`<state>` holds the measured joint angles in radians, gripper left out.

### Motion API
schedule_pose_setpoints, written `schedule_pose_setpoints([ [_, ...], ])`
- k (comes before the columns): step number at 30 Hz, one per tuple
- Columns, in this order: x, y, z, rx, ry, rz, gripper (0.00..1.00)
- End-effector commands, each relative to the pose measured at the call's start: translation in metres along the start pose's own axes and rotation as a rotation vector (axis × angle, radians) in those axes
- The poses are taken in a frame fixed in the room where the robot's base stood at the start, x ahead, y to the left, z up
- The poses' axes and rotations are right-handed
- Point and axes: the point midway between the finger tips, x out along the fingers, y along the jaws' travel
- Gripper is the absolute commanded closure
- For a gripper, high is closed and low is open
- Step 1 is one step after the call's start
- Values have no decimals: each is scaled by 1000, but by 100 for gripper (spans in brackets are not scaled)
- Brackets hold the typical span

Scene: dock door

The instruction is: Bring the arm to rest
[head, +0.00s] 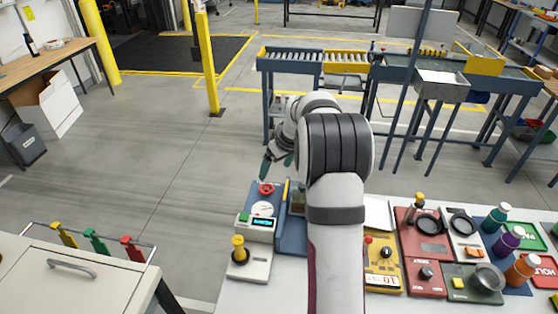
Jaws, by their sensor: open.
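My arm rises from the near edge of the white table and reaches away from me in the head view. My gripper (277,167) hangs past the left part of the table's far edge, beyond the red knob (266,189). Its dark fingers point down and are apart from the devices below. It looks empty. My own arm hides part of the table's middle.
The table (240,295) holds a yellow-knobbed device (239,251), a yellow panel (383,270), a red panel (425,238) and several bottles. A grey cabinet (60,285) stands at left. A roller conveyor (300,62) and yellow post (208,65) stand behind. Open floor lies left.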

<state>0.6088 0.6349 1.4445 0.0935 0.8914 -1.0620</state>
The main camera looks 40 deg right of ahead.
Motion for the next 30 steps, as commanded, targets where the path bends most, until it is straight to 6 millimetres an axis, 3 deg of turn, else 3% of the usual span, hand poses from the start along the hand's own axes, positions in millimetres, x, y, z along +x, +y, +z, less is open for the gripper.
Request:
schedule_pose_setpoints([
  [3,-25,0,0,-1,2,1,10],
  [6,-35,0,0,-1,0,0,10],
  [20,-39,0,0,0,-1,-1,10],
  [22,-42,-9,0,6,-5,-8,10],
  [23,-47,-19,1,14,-10,-15,10],
  [26,-78,-84,14,80,-56,-61,10],
  [27,-94,-120,29,121,-89,-84,10],
  [29,-117,-172,61,190,-148,-110,10],
  [30,-132,-203,87,236,-191,-120,10],
])
